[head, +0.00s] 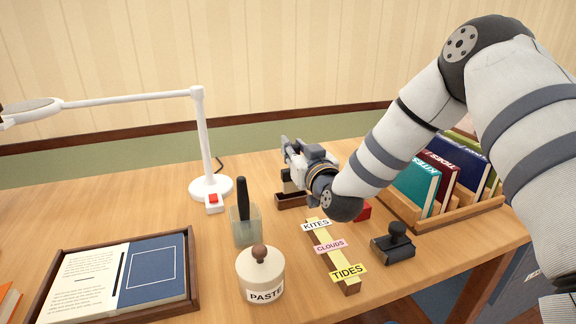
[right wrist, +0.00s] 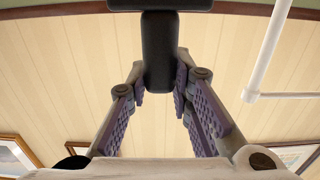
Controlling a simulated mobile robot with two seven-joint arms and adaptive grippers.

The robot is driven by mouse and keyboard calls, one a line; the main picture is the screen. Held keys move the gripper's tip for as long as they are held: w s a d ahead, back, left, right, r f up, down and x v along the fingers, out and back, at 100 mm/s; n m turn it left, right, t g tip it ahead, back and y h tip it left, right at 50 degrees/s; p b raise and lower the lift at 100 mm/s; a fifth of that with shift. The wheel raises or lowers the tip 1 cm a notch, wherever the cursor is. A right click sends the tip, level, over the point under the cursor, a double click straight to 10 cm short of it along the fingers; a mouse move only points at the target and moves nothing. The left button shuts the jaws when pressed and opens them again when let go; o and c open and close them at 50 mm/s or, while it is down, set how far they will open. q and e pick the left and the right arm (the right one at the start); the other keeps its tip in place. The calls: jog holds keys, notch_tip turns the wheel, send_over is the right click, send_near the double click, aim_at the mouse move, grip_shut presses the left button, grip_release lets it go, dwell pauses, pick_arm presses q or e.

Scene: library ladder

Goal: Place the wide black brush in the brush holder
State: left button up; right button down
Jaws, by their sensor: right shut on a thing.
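My right gripper (head: 290,150) is at the back middle of the table, left of the books. In the right wrist view its fingers (right wrist: 160,88) are closed on the black handle of the wide black brush (right wrist: 160,45). In the head view the gripper hides most of this brush; a dark and beige part (head: 290,184) shows below it, just above or in a small brown tray. I cannot tell whether they touch. What looks like the brush holder, a translucent grey-green cup (head: 246,229), stands to the front left with another black handle (head: 242,196) upright in it. My left gripper is out of view.
A brown tray (head: 291,201) lies under the gripper. A white lamp (head: 205,145) stands at left. A paste jar (head: 261,275), label strip (head: 330,254), black stamp (head: 393,244), red block (head: 363,211) and book rack (head: 430,222) are around. A framed open book (head: 120,280) lies front left.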

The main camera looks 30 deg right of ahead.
jog(key=f, duration=0.4)
jog(key=shift+w+a+b, duration=0.15)
jog(key=shift+w+b, duration=0.15)
jog(key=shift+b, duration=0.1)
jog(key=shift+r, duration=0.3)
jog(key=shift+f, duration=0.25)
jog(key=c, duration=1.4)
grip_release()
jog(key=shift+c, duration=0.2)
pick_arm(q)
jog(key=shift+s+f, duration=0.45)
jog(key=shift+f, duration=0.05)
pick_arm(e)
jog(key=shift+r, duration=0.15)
jog(key=shift+s+r, duration=0.15)
jog(key=shift+s, duration=0.05)
jog(key=p+v, duration=0.1)
jog(key=v, duration=1)
jog(key=shift+s+a+p, duration=0.15)
jog(key=shift+s+p, duration=0.15)
jog(key=shift+p, duration=0.05)
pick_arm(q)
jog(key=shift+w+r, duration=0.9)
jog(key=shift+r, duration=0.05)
